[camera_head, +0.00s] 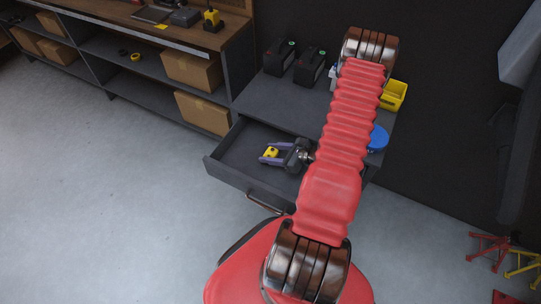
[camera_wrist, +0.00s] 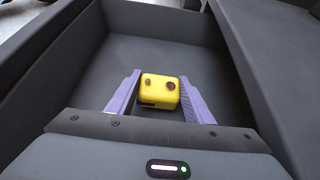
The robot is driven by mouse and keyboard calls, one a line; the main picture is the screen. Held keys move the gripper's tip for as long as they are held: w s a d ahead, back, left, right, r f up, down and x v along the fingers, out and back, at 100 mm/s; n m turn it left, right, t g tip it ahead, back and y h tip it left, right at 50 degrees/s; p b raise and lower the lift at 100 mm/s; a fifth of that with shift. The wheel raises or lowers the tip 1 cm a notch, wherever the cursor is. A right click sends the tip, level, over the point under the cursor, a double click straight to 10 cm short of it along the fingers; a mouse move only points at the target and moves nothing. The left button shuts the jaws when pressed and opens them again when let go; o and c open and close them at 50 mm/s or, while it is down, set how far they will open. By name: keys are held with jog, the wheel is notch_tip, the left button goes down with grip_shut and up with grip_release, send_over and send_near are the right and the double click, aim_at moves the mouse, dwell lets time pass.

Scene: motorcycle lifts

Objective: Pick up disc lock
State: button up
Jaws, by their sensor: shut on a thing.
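The disc lock (camera_wrist: 158,91) is a small yellow block with two dark round spots, inside an open dark grey drawer (camera_wrist: 160,22). My gripper (camera_wrist: 158,88) has purple fingers, one on each side of the lock, and is shut on it. In the head view the yellow lock (camera_head: 270,152) shows between the fingers of my gripper (camera_head: 266,153), within the drawer (camera_head: 225,165). I cannot tell whether the lock touches the drawer floor.
The drawer walls rise around my gripper. Shelves with cardboard boxes (camera_head: 203,112) stand at left. Red and yellow stands (camera_head: 489,249) are at lower right.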

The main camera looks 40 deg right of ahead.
aim_at(271, 153)
notch_tip(271, 153, up, 9)
dwell(0.5)
